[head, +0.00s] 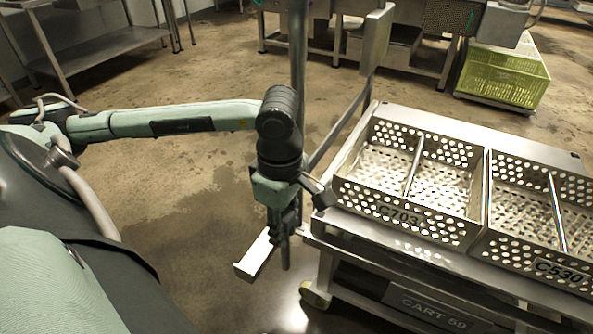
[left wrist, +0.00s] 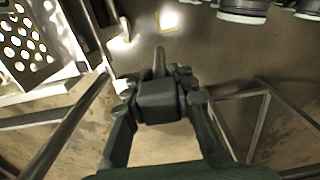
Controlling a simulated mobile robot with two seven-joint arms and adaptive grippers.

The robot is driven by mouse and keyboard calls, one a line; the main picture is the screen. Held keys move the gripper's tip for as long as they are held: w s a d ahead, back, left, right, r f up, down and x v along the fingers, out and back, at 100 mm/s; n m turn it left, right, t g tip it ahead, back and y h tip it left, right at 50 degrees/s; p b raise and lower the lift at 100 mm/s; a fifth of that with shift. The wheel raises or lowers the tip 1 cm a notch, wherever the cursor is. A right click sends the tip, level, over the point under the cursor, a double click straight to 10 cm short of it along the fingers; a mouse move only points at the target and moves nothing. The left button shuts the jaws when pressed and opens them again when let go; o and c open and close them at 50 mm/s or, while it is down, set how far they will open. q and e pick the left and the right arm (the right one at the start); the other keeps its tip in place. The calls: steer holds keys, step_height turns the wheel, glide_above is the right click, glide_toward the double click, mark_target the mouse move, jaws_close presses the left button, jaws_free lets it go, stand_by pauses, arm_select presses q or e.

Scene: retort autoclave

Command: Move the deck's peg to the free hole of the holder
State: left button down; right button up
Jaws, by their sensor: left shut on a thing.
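My left gripper (head: 283,218) hangs in front of the cart's left end, pointing down. It is shut on a dark block with a thin rod, which I take to be the peg (head: 285,252). In the left wrist view the gripper (left wrist: 160,103) has a finger on each side of the dark block, and the peg's grey rod (left wrist: 159,60) sticks out beyond it. The peg hangs clear of the cart. I cannot make out the holder or its free hole in either view. My right gripper is not in view.
The steel cart (head: 440,262) carries perforated crates marked C703 (head: 435,222) and C530 (head: 530,258). An upright post (head: 298,90) stands just behind my gripper. A pale flat bar (head: 257,254) is close to its left. A green crate (head: 505,75) stands far back. Open floor lies left.

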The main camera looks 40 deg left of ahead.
arm_select(q)
steer(key=shift+s+d, duration=0.1)
steer(key=shift+s, duration=0.3)
steer(key=shift+r, duration=0.1)
steer(key=shift+r+p, duration=1.95)
steer(key=shift+r, duration=1.55)
steer(key=shift+w, duration=0.1)
